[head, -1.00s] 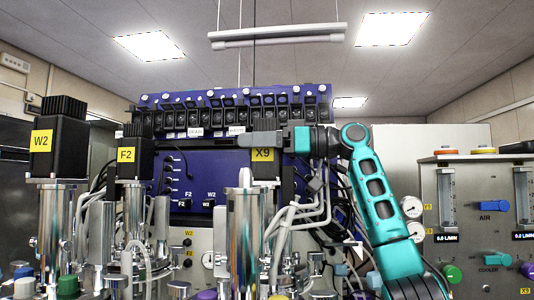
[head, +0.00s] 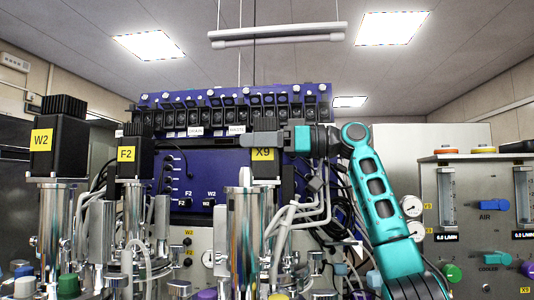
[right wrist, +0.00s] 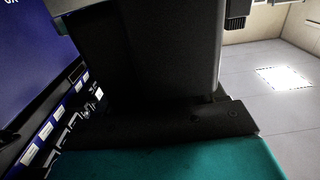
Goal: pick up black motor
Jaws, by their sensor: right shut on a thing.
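A black motor with a yellow X9 label (head: 263,154) stands upright over a chrome column at the centre of the head view. My right gripper (head: 268,139) reaches in from the right and is shut on this motor, across its body just above the label. A large black body, apparently the motor (right wrist: 165,45), fills the middle of the right wrist view, against the dark gripper. Two similar black motors stand on columns to the left, labelled W2 (head: 62,140) and F2 (head: 135,160). My left gripper is not in view.
A blue panel (head: 225,180) with a row of black modules stands close behind. Pale hoses (head: 290,215) and cables crowd around the columns. A control cabinet with flow meters (head: 465,215) stands at the right. Free room shows above the motors.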

